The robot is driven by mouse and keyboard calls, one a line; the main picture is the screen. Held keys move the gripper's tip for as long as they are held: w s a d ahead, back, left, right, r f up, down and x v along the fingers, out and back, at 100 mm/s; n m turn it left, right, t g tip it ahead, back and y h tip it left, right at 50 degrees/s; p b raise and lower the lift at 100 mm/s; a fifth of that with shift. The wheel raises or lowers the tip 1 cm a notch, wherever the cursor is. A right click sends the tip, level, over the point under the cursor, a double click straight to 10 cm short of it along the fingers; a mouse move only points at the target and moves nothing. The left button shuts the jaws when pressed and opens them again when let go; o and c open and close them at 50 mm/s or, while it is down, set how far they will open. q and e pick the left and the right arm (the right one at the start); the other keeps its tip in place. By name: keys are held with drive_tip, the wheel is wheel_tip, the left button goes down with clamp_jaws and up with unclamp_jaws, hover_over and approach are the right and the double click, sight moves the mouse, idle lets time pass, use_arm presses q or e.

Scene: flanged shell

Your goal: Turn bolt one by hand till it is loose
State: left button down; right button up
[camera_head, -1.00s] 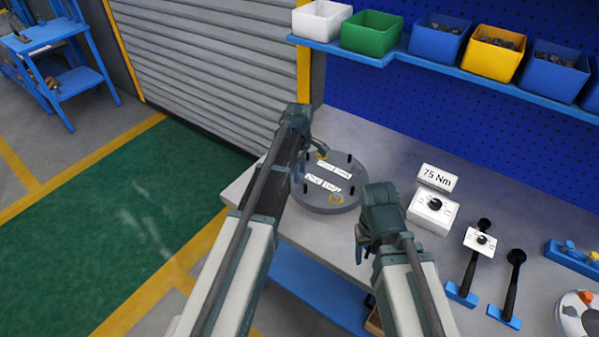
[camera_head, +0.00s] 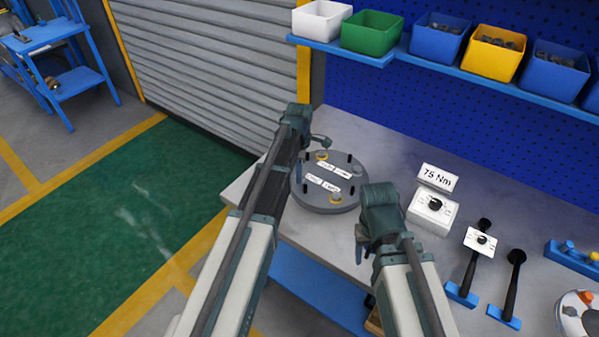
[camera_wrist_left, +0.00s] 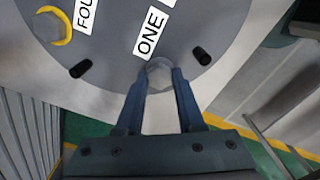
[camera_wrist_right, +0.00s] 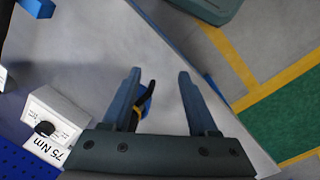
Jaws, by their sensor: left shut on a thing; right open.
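The round grey flange cover (camera_head: 330,205) lies on the bench, with white labels and bolts around its rim. In the left wrist view, bolt one is a grey hex head (camera_wrist_left: 158,73) beside the label ONE (camera_wrist_left: 149,46). My left gripper (camera_wrist_left: 161,80) is shut on this head, a finger on each side. In the head view my left arm hides bolt one; the left gripper's fingers (camera_head: 299,171) show at the cover's left edge. My right gripper (camera_wrist_right: 158,75) is open and empty, low to the right of the cover; it also shows in the head view (camera_head: 361,243).
A bolt with a yellow ring (camera_wrist_left: 50,26) sits by the label FOUR. Dark upright pins (camera_wrist_left: 80,68) stand on the cover. Right of it are a white 75 Nm box (camera_head: 432,212) and two black-handled tools (camera_head: 513,275). Bins line the shelf (camera_head: 440,62) behind.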

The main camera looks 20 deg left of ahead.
use_arm(q)
drive_tip(key=shift+s, duration=0.1)
drive_tip(key=c, duration=0.5)
unclamp_jaws()
drive_tip(key=shift+a, duration=0.1)
wheel_tip(320, 180, up, 14)
drive_tip(key=p, duration=1.4)
drive_tip(key=shift+f, duration=0.1)
